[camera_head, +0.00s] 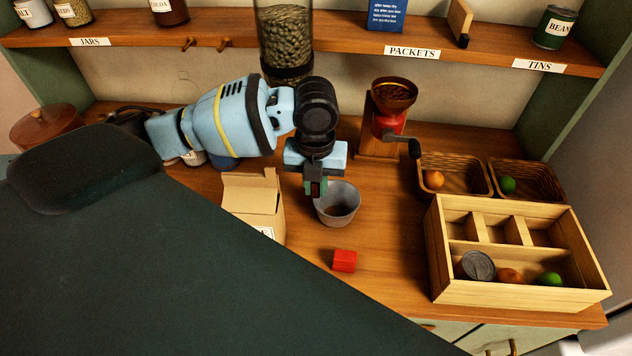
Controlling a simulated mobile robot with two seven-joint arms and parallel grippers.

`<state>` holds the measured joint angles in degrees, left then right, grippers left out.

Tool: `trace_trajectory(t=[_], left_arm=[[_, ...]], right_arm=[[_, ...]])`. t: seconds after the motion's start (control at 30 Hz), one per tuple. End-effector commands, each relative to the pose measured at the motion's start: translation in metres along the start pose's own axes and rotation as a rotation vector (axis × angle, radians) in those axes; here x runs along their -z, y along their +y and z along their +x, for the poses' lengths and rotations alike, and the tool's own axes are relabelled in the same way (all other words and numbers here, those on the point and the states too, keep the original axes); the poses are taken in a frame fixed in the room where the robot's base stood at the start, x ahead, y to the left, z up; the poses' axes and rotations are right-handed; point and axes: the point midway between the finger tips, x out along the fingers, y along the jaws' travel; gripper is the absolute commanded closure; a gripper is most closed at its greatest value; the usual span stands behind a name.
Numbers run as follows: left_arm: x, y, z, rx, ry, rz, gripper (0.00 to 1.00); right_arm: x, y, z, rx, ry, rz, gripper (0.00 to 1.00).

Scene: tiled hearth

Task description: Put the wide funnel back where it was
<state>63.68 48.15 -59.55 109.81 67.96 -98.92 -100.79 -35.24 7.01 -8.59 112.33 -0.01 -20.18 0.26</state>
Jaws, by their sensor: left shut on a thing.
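The wide funnel (339,207) looks like the grey, wide-mouthed, tapering piece in the middle of the wooden counter, with its open mouth up. My left gripper (316,188) comes down from above and is shut on the left part of its rim. I cannot tell whether the funnel's bottom touches the counter. My right gripper is not in view.
An open cardboard box (252,200) stands close left of the funnel, and a red block (344,261) lies in front. A hand grinder (390,115) stands behind. Wicker baskets (455,178) and a divided wooden crate (515,290) fill the right. A large dark shape hides the lower left.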

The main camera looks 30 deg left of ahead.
Motion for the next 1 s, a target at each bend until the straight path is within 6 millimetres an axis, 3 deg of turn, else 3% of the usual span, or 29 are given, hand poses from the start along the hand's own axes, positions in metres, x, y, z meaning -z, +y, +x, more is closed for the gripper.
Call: trace_trajectory(t=[0.27, 0.3, 0.47, 0.77, 1.0], left_arm=[[0.0, 0.0, 0.002, 0.001, -0.001, 0.0, 1.0], [0.0, 0.0, 0.003, 0.001, -0.001, 0.0, 0.8], [0.0, 0.0, 0.002, 0.001, -0.001, 0.0, 0.61], [0.0, 0.0, 0.001, 0.001, -0.001, 0.0, 0.61], [-0.001, -0.001, -0.029, 0.004, -0.006, 0.0, 0.61]], right_arm=[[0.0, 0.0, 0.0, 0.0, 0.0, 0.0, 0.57], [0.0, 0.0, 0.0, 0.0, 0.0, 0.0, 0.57], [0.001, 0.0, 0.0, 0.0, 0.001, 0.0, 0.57], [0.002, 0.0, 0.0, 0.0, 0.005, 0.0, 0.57], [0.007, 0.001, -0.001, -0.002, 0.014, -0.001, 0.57]])
